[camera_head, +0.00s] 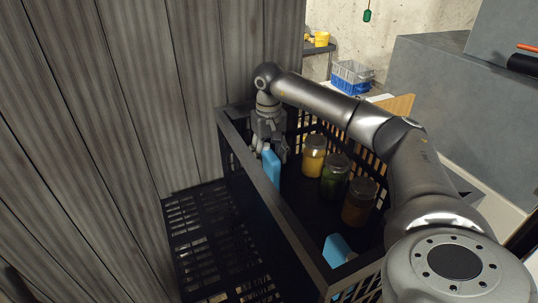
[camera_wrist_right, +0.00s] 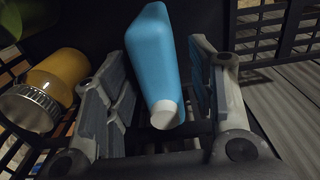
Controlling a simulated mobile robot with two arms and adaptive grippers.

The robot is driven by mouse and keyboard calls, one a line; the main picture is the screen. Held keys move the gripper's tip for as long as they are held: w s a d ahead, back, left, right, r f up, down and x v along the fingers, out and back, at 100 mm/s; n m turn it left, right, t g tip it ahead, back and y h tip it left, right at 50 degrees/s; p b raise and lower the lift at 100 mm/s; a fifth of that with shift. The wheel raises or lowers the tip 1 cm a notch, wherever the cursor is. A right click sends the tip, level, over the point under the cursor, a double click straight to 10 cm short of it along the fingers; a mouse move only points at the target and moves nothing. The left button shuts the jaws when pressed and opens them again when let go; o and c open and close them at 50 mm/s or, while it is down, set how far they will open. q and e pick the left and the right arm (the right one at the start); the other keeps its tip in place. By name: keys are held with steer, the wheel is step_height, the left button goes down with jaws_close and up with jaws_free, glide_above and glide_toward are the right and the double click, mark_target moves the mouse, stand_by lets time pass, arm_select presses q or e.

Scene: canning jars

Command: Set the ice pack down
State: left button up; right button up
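A blue ice pack (camera_head: 271,168) stands upright against the left wall of the black crate (camera_head: 285,222), near its far end. My right gripper (camera_head: 268,150) reaches down into the crate at this ice pack. In the right wrist view the ice pack (camera_wrist_right: 154,50), with its white cap, lies between the two fingers (camera_wrist_right: 160,105). The fingers are spread, with a gap showing on each side of the cap. The ice pack's lower part is hidden in the head view. My left gripper is not in view.
Jars with yellow (camera_head: 314,160), green (camera_head: 335,178) and brownish (camera_head: 359,205) contents stand in the crate to the right. A second blue ice pack (camera_head: 338,250) is at the near end. A wooden wall (camera_head: 120,120) is close on the left.

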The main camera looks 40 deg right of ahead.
steer(key=shift+r, duration=0.2)
steer(key=shift+w+r, duration=0.1)
steer(key=shift+r, duration=0.15)
step_height(320, 180, up, 10)
steer(key=shift+f+b, duration=0.1)
steer(key=shift+b, duration=1)
steer(key=shift+r, duration=0.8)
